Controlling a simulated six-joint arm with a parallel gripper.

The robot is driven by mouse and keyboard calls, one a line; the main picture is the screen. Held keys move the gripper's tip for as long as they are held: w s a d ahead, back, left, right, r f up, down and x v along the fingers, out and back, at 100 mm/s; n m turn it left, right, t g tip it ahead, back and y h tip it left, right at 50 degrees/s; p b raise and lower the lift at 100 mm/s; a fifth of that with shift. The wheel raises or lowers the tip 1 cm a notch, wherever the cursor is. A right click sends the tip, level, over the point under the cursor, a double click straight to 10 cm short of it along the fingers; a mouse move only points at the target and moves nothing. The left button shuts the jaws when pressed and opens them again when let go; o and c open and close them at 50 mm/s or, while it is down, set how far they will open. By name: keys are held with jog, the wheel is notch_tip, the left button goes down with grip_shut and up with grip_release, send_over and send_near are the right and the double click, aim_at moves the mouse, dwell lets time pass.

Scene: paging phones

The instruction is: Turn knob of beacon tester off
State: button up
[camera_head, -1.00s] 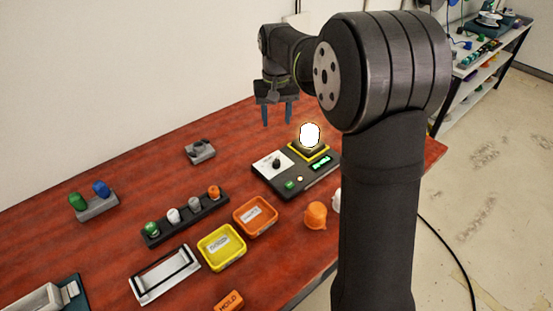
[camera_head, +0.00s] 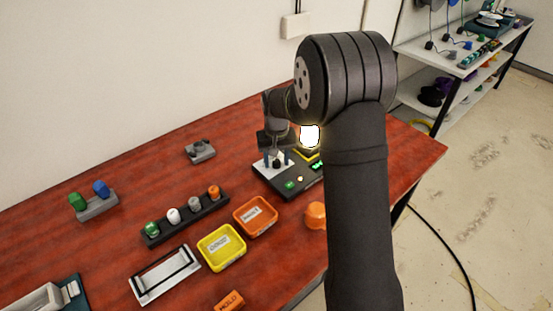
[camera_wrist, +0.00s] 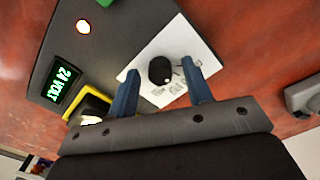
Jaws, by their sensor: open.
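The beacon tester (camera_head: 279,184) is a dark box on the red table, with a white plate and a lit white beacon (camera_head: 309,136) in a yellow-edged socket. Its black knob (camera_wrist: 160,70) sits on the white plate in the wrist view, with small markings beside it. A green display (camera_wrist: 62,83) reads "24 VOLT", and a small lamp (camera_wrist: 83,27) glows. My gripper (camera_wrist: 163,80) is open, with its two blue fingers on either side of the knob in that view. In the head view my gripper (camera_head: 277,160) is over the white plate. I cannot tell whether the fingers touch the knob.
A yellow tray (camera_head: 222,263) and an orange tray (camera_head: 275,226) stand in front of the tester. A rack of several coloured caps (camera_head: 186,221) is to the left. An orange dome (camera_head: 315,215) sits near my arm. A grey holder (camera_head: 200,151) lies behind, left.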

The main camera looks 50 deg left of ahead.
jog(key=shift+c, duration=0.3)
jog(key=c, duration=0.9)
jog(key=shift+n, duration=3)
jog(key=o, duration=1)
jog(key=shift+c, duration=0.2)
